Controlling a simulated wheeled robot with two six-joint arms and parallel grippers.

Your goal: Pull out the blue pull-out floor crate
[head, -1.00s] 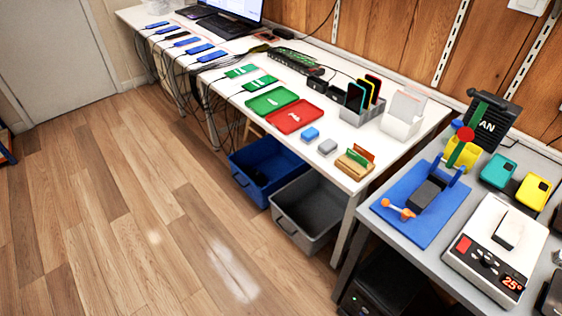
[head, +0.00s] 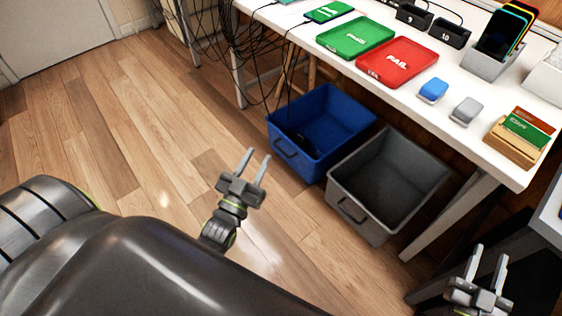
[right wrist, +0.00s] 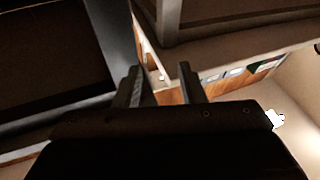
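The blue floor crate (head: 325,150) stands on the wooden floor, partly under the white table, with a handle (head: 285,150) on its front wall. A dark item lies inside it; cables hang down near its back left corner. My left gripper (head: 256,162) is open and empty, in front and to the left of the crate, apart from its handle. My right gripper (head: 489,257) is open and empty at the lower right, near the dark table's leg. The right wrist view also shows the right gripper (right wrist: 162,80) with its fingers apart and nothing between them.
A grey crate (head: 350,180) stands right beside the blue crate. The white table (head: 440,135) above holds a green tray (head: 355,38), a red tray (head: 398,62) and small blocks. A table leg (head: 450,215) stands right of the grey crate. The floor (head: 130,130) at left is clear.

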